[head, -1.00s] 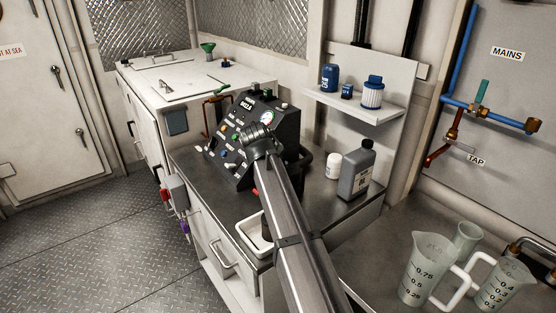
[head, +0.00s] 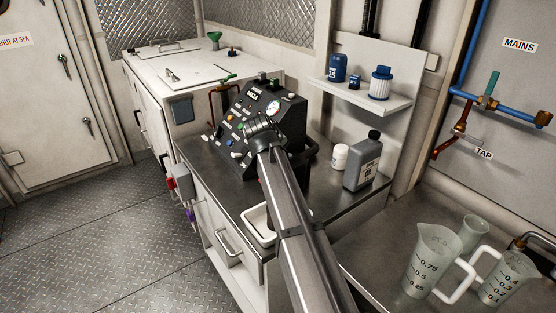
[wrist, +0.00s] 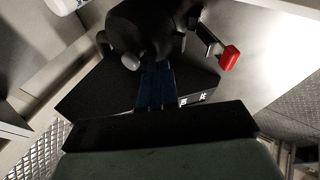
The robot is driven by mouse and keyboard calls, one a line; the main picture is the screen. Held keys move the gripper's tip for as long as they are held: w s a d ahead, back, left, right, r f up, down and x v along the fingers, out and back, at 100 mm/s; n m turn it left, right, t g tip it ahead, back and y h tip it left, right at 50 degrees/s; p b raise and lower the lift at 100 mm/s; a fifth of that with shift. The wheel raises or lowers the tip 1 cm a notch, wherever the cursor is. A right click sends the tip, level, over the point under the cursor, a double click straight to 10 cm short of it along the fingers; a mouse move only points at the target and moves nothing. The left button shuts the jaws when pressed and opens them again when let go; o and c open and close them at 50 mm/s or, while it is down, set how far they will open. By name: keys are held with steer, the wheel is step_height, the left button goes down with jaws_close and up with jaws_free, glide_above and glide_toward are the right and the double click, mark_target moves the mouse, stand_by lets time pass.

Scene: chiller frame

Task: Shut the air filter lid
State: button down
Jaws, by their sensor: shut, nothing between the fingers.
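I cannot pick out a part marked as the air filter lid. The white cabinet (head: 205,68) at the back left has flat panels with handles on top, and they appear to lie flat. My gripper's dark blue fingers (wrist: 155,88) are together and empty in the wrist view, close to a round black part (wrist: 138,28) with a grey knob (wrist: 131,62). I cannot tell whether they touch it. In the head view my arm reaches to the black control panel (head: 236,138) and hides part of it; the fingers are not clearly visible there.
A red-ended lever (wrist: 229,58) is right of the fingers. A white tray (head: 256,236), white tub (head: 340,157) and grey bottle (head: 363,164) stand on the dark counter. Measuring jugs (head: 430,262) are at lower right. A shelf (head: 362,97) holds blue containers. The floor at left is clear.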

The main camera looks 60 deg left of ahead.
steer(key=v, duration=0.9)
steer(key=w+r+m+g, duration=0.25)
steer(key=w+r, duration=0.45)
steer(key=w, duration=0.5)
steer(key=s+f+g, duration=0.1)
steer(key=s+g, duration=0.3)
steer(key=s, duration=0.1)
steer(key=shift+h, duration=0.4)
steer(key=x, duration=1.1)
steer(key=shift+w+d+f, duration=0.15)
steer(key=shift+w+f, duration=0.1)
steer(key=shift+f, duration=1.15)
